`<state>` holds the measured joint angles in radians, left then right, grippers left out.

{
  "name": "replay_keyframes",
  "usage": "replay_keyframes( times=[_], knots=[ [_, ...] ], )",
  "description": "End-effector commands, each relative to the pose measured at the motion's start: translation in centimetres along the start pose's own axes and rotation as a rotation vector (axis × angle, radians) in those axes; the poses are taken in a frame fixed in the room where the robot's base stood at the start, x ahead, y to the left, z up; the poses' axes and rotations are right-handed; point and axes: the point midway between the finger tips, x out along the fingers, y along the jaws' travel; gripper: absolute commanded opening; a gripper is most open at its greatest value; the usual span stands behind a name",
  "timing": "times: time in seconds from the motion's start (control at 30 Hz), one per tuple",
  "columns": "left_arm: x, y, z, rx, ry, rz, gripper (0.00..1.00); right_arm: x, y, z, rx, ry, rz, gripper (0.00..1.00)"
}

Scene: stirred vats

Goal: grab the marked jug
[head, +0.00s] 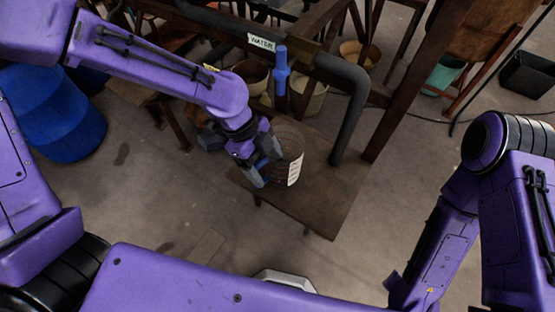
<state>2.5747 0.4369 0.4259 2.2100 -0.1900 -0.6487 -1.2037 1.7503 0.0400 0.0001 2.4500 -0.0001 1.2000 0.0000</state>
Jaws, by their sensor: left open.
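The marked jug (289,142) is a brown, round, open vessel with a white label strip (294,169) on its side. It stands on a low dark wooden table (318,205). My left gripper (267,166) is open at the jug's left side, with its fingers close to the wall. Whether a finger touches the jug or reaches past its rim I cannot tell. The gripper hides part of the jug's left side. My right arm shows at the right, but its gripper is out of the picture.
A dark pipe (351,115) bends down to the table just right of the jug. A blue valve handle (282,70) and a "WATER" sign (261,42) are behind it. A teal bucket (444,73) and a black bin (528,74) are at back right.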

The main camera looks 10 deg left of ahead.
Motion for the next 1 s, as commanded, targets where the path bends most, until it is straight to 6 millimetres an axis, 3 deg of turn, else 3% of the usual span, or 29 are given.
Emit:
replay_keyframes(
  times=[0.1, 0.33, 0.57, 1.0],
  knots=[
    [1.3, -0.03, -0.07, 0.0, 0.001, 0.001, 0.79, -0.12, 0.02, -0.05, 0.0, 0.0, 0.0, 0.43],
    [1.46, -0.1, -0.09, 0.002, 0.001, -0.001, 0.76, -0.08, 0.02, -0.02, 0.0, 0.0, 0.0, 0.43],
    [1.44, -0.1, -0.07, 0.002, 0.001, -0.001, 0.01, -0.08, 0.02, -0.02, 0.0, 0.0, 0.0, 0.43],
    [1.14, -0.08, -0.19, 0.001, 0.001, 0.0, 0.0, -0.06, 0.01, -0.01, 0.0, 0.0, 0.0, 0.43]
  ],
)
